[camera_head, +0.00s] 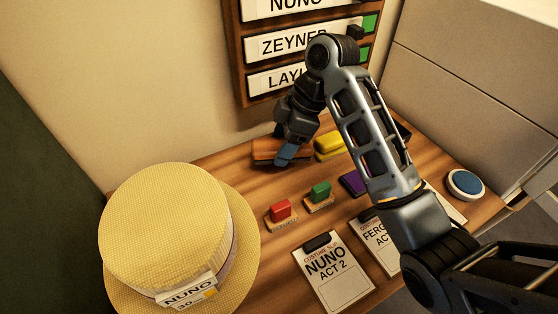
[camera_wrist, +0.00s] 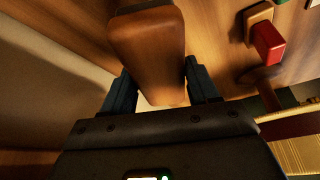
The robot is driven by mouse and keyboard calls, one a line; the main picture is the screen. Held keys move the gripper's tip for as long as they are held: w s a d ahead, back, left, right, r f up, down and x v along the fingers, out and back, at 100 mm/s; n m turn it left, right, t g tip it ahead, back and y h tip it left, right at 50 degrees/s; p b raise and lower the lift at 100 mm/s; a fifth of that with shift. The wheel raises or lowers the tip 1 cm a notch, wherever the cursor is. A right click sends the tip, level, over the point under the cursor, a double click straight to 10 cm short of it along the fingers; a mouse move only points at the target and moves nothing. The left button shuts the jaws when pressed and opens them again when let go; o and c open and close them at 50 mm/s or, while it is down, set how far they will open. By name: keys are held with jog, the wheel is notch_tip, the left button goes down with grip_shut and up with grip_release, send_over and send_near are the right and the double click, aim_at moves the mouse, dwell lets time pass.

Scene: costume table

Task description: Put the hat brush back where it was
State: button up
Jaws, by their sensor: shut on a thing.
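The hat brush appears to be the brown wooden block (camera_head: 266,151) at the back left of the wooden table. My gripper (camera_head: 287,152) is shut on it, with a blue-grey finger across its near side. In the wrist view the brown block (camera_wrist: 148,45) lies between the two dark fingers (camera_wrist: 155,85), its rounded end towards the camera. Its underside is hidden, and I cannot tell whether it touches the table.
A yellow block (camera_head: 329,144) lies just right of the brush. Red (camera_head: 281,210) and green (camera_head: 320,191) blocks on wooden bases stand in front. A straw hat (camera_head: 165,225) fills the front left. Clipboards (camera_head: 333,275) lie in front; a blue round pad (camera_head: 465,183) is right.

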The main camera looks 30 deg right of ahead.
jog(key=shift+w+a+f, duration=0.15)
jog(key=shift+a+f, duration=0.15)
jog(key=shift+a, duration=0.05)
jog(key=shift+f, duration=1.85)
jog(key=shift+f, duration=0.15)
jog(key=o, duration=1)
jog(key=shift+p, duration=0.3)
jog(key=p+v, duration=0.3)
jog(key=v, duration=0.9)
